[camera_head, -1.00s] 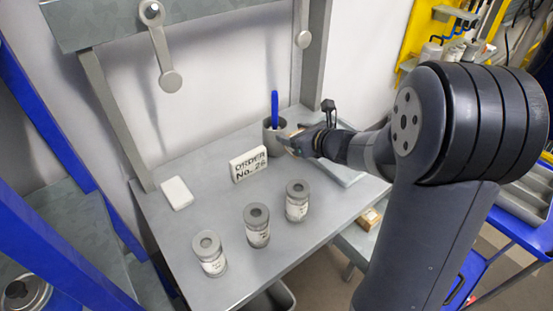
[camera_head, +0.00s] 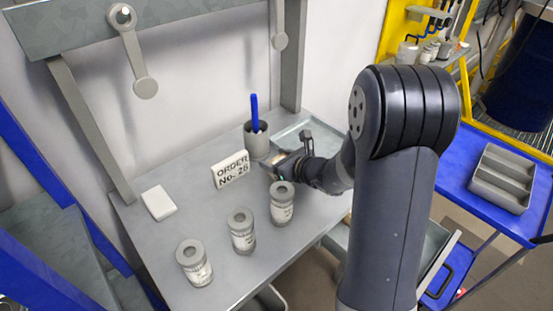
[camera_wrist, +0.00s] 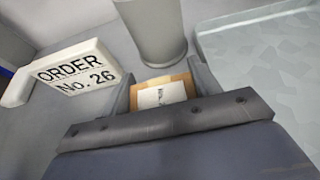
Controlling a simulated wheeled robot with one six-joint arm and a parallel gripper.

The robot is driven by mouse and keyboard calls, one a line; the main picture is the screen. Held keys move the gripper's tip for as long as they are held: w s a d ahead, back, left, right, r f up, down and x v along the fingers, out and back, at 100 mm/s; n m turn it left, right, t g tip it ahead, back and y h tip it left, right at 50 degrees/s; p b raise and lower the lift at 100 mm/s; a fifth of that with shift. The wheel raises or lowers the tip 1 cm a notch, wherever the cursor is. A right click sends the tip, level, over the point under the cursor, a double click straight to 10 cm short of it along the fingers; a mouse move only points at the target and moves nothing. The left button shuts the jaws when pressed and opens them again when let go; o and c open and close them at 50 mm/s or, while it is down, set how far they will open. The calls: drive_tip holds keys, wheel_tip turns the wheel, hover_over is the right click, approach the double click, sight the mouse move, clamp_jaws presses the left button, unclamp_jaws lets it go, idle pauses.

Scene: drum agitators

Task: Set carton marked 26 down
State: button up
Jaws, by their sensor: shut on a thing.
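My gripper (camera_head: 278,168) is shut on a small tan carton with a white label. In the wrist view the carton (camera_wrist: 162,92) sits between the two fingers (camera_wrist: 162,98), and its marking is too small to read. The gripper is low over the grey table (camera_head: 190,225), in front of the pen cup. I cannot tell whether the carton touches the table. A white sign reading "ORDER No. 26" (camera_head: 231,169) stands just left of the gripper and also shows in the wrist view (camera_wrist: 78,76).
A grey cup (camera_head: 257,147) with a blue pen stands behind the gripper. A shallow tray (camera_head: 300,135) lies at the back right. Three labelled cans, left (camera_head: 194,262), middle (camera_head: 241,232) and right (camera_head: 283,203), stand along the front. A white block (camera_head: 158,202) lies at left. Bare tabletop lies between.

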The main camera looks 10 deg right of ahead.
drive_tip(key=o, duration=1)
drive_tip(key=shift+c, duration=0.2)
